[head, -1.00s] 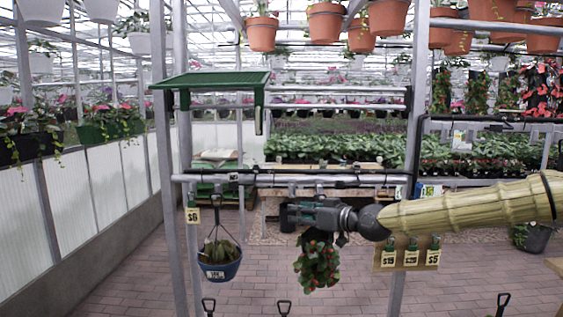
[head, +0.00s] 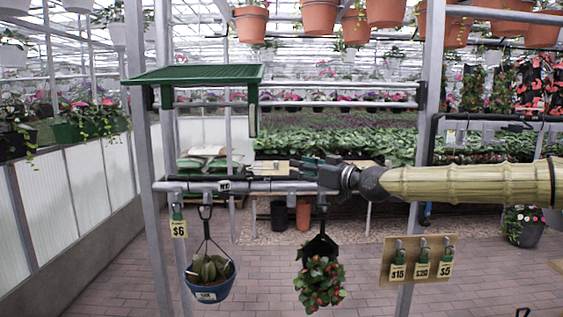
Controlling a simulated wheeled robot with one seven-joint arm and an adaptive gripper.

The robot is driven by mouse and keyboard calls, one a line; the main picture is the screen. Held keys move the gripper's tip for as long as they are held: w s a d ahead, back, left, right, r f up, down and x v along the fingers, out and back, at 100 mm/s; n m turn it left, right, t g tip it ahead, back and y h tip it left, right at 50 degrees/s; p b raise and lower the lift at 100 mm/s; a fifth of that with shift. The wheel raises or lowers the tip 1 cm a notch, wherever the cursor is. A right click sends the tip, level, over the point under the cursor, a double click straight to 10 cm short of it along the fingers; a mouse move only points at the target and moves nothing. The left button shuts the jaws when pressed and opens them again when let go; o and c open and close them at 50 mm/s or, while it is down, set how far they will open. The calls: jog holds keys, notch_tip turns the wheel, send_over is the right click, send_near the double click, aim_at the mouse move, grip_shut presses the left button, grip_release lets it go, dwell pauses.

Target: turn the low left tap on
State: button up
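I cannot make out a tap in the head view. My gripper (head: 312,168) is at the end of my arm, which reaches in from the right. Its dark fingers point left, in front of or just above the grey metal rail (head: 270,187) in the picture. I see nothing clearly held in it, and its finger gap is too small to judge. Whether it touches the rail cannot be told.
A blue hanging pot (head: 208,293), a red-flowered plant (head: 320,283) and a green padlock with a $6 tag (head: 179,229) hang below the rail. A board with priced padlocks (head: 418,285) is at right. A green shelf (head: 195,74) stands above. Brick floor lies open below.

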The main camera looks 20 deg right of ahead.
aim_at(278, 162)
jog(key=shift+p+x, duration=1.8)
jog(key=shift+x, duration=2.65)
jog(key=shift+f, duration=0.15)
grip_shut()
